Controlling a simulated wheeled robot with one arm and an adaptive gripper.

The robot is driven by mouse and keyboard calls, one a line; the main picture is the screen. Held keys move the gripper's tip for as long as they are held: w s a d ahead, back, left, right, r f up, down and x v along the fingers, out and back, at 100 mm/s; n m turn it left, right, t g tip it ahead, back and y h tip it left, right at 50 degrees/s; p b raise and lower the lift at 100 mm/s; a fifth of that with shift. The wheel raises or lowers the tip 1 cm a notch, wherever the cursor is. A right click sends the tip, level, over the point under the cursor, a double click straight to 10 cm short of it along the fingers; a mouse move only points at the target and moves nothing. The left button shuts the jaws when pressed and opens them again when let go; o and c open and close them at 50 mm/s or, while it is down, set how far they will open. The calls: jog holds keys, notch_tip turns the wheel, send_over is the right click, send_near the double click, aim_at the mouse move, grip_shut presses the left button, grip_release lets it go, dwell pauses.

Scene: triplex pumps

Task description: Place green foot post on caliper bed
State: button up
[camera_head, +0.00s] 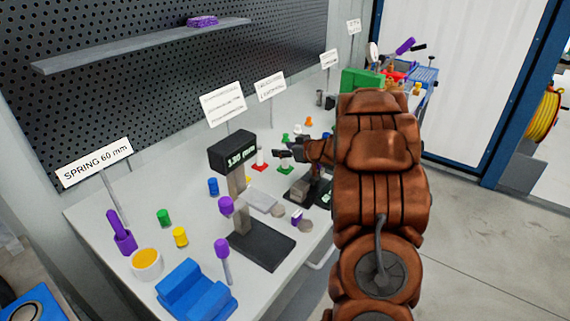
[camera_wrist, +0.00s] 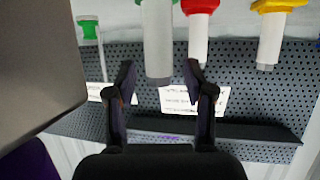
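My gripper (camera_head: 281,152) is over the back of the bench in the head view. In the wrist view, which looks upside down, my gripper (camera_wrist: 160,75) is open. A white post with a green foot (camera_wrist: 157,40) stands in line with the gap between its two fingertips. I cannot tell how deep the post is between them; neither finger clearly touches it. In the head view its green foot (camera_head: 285,169) shows just below the fingers. I cannot single out the caliper bed with certainty; a dark base plate (camera_head: 265,243) lies under the digital display stand (camera_head: 232,152).
A red foot post (camera_wrist: 200,30) stands close beside the green one, with a yellow foot post (camera_wrist: 270,38) further right. A thin green-ended post (camera_wrist: 90,32) is at left. A large grey surface (camera_wrist: 40,60) fills the wrist view's left. A blue block (camera_head: 195,290) is at the front.

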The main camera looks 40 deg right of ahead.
grip_shut()
dwell(0.6)
